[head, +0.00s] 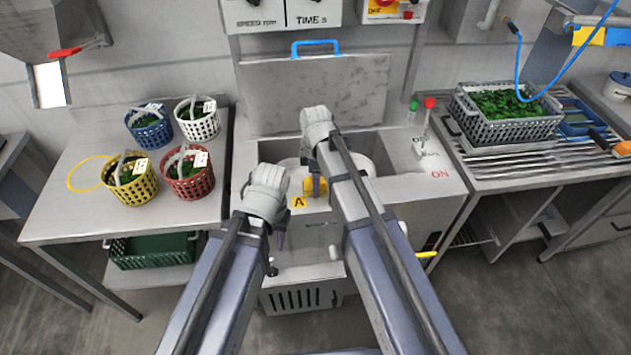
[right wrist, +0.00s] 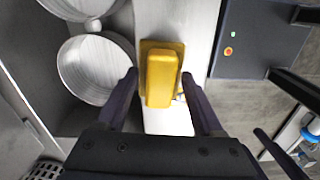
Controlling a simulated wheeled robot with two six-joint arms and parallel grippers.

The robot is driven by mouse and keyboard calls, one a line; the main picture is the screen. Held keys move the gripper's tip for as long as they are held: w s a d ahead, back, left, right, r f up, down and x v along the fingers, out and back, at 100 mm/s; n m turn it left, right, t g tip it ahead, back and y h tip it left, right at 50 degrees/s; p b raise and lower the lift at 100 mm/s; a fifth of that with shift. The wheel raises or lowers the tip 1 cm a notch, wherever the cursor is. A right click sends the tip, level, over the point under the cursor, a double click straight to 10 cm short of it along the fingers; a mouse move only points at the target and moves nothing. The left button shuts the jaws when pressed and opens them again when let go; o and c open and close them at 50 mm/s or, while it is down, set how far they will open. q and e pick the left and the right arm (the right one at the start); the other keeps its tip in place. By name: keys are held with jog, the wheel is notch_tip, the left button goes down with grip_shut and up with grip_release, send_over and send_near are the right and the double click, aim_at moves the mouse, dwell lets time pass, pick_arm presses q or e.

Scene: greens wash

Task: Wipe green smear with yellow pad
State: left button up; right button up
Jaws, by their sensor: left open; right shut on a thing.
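The yellow pad (right wrist: 162,78) is a block with a raised grip, between the two fingers of my right gripper (right wrist: 160,88), which is shut on it. In the head view the pad (head: 308,186) is partly hidden by my right gripper (head: 316,186), at the front rim of the sink, beside a yellow tag marked A. Whether the pad touches the steel rim (right wrist: 176,22) cannot be told. My left gripper (head: 279,240) is open and empty, in front of the sink unit and left of the right arm. I see no green smear; my arms and the pad cover part of the surface.
Two round steel bowls (right wrist: 95,68) sit in the sink basin beside the pad. Several baskets, including a red one (head: 187,175), stand on the left table. A grey crate of greens (head: 505,130) stands on the right rack. The sink's raised lid (head: 330,90) is behind.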

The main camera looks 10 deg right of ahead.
jog(key=shift+r+p, duration=2.25)
jog(key=shift+r, duration=0.35)
jog(key=shift+r, duration=0.1)
notch_tip(320, 180, up, 3)
jog(key=p, duration=0.3)
